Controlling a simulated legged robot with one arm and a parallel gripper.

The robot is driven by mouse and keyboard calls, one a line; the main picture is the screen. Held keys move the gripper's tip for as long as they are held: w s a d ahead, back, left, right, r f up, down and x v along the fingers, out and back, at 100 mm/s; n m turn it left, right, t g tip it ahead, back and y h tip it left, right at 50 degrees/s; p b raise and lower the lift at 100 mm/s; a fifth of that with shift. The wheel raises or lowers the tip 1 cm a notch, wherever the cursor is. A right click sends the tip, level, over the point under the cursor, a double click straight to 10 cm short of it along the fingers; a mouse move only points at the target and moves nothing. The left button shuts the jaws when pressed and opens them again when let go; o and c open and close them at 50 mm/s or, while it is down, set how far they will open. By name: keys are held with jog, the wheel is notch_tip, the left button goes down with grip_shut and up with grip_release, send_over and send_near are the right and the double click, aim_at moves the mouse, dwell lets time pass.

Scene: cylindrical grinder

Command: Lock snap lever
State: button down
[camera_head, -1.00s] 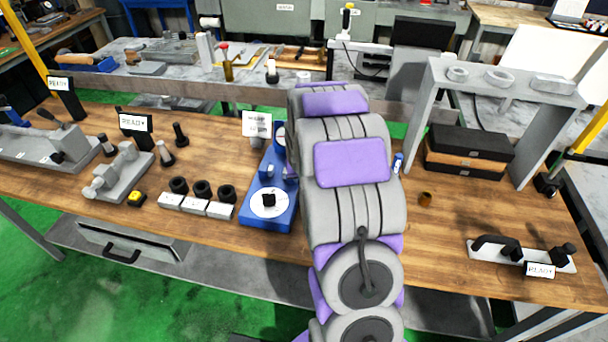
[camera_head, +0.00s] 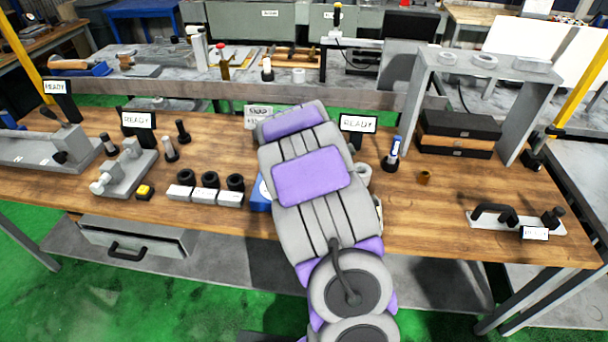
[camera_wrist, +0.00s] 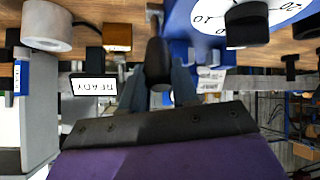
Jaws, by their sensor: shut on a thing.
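My gripper (camera_wrist: 158,88) shows in the wrist view, its fingers closed around a dark rounded knob (camera_wrist: 158,58). The knob looks like the handle of the snap lever, but the lever's pivot and the rest of it are hidden. Just right of it is a blue device (camera_wrist: 182,20) with a white dial (camera_wrist: 213,18) and a black knob (camera_wrist: 246,25). In the head view my arm covers my gripper, the lever and most of the blue device, leaving only a blue edge (camera_head: 260,195).
A READY sign (camera_head: 358,123) stands behind my arm; it also shows in the wrist view (camera_wrist: 94,87). White blocks with black rings (camera_head: 205,193) lie left of my arm. A pale ring (camera_head: 363,172) and a blue-topped post (camera_head: 393,155) stand right.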

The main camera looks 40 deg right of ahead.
jog(key=shift+s+f, duration=0.25)
jog(key=shift+f, duration=0.1)
jog(key=c, duration=1.2)
grip_release()
jog(key=shift+c, duration=0.2)
jog(key=o, duration=0.4)
jog(key=shift+w+r, duration=0.15)
jog(key=shift+a+r, duration=0.1)
jog(key=b+v, duration=0.1)
jog(key=v, duration=1.6)
jog(key=shift+b, duration=0.3)
jog(key=shift+a, duration=0.1)
